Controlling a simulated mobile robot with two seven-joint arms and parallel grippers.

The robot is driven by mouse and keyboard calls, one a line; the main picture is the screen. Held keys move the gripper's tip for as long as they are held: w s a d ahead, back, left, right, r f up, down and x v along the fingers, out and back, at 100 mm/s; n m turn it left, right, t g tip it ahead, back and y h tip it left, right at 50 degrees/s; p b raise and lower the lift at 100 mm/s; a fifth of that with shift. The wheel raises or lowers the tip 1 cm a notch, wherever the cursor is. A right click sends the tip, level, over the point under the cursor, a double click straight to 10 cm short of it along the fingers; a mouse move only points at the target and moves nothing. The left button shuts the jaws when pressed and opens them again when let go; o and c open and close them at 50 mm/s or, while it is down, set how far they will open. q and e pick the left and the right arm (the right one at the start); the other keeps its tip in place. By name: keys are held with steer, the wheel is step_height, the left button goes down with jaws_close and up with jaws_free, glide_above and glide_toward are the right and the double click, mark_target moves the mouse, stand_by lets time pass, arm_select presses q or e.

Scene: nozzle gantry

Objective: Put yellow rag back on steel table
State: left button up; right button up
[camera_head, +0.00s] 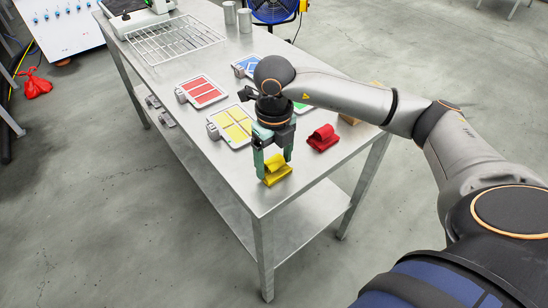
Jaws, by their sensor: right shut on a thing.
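The yellow rag (278,173) is a small folded cloth at the near end of the steel table (262,200). My right gripper (273,168) points down with its green fingers on either side of the rag and is shut on it. The rag is at or just above the tabletop; I cannot tell if it touches. My left gripper is not in view.
A red rag (322,138) lies to the right of the yellow one. Tablets with yellow (233,126), red (202,91) and blue (246,66) panels lie farther back. A wire rack (172,42) and two metal cylinders (244,20) stand at the far end. The near left tabletop is clear.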

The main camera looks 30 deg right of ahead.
mark_target(274, 160)
steer(key=shift+f, duration=0.15)
steer(key=o, duration=1.1)
steer(key=shift+o, duration=0.2)
step_height(274, 160, up, 12)
steer(key=shift+r+p, duration=0.2)
steer(key=shift+p, duration=0.15)
